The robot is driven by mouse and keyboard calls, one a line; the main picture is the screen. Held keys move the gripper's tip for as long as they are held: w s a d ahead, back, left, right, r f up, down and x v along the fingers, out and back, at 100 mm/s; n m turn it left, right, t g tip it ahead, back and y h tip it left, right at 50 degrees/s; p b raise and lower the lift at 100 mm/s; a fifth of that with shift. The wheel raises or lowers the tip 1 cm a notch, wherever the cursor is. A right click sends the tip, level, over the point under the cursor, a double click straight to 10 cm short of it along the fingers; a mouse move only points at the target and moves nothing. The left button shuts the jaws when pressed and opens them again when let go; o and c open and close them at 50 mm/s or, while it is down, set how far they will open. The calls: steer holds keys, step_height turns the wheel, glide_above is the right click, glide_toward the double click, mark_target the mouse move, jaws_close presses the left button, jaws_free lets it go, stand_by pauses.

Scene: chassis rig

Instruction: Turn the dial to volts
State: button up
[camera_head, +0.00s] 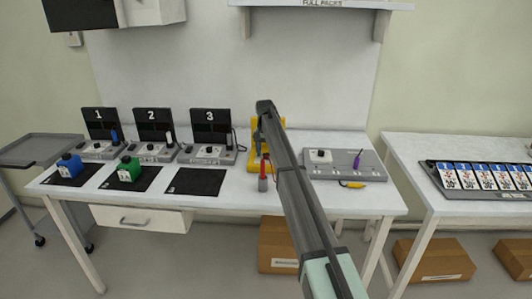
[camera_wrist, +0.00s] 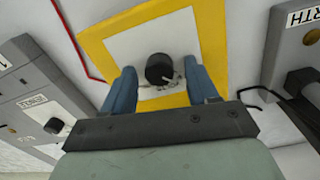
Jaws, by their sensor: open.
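The dial (camera_wrist: 160,69) is a black round knob on a white plate with a yellow surround (camera_wrist: 217,30), seen in the wrist view. Small marks by the knob are too blurred to read, so its setting cannot be told. My gripper (camera_wrist: 163,84) is open, with one blue finger on each side of the knob. Gaps show between the fingers and the knob. In the head view the yellow unit (camera_head: 253,134) stands on the bench, mostly hidden behind my arm, and the dial is hidden there.
Numbered grey stations (camera_head: 209,153) stand to the left, with black mats before them holding a blue and a green block (camera_head: 128,169). A red-topped grey item (camera_head: 263,176) stands close left of my arm. A grey panel (camera_head: 343,165) lies to the right. A shelf (camera_head: 322,5) hangs above.

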steer(key=c, duration=1)
steer(key=shift+c, duration=0.2)
steer(key=shift+m, duration=0.3)
steer(key=m, duration=0.3)
steer(key=shift+m, duration=0.3)
steer(key=shift+d+m, duration=0.1)
steer(key=shift+m, duration=2.1)
steer(key=o, duration=1)
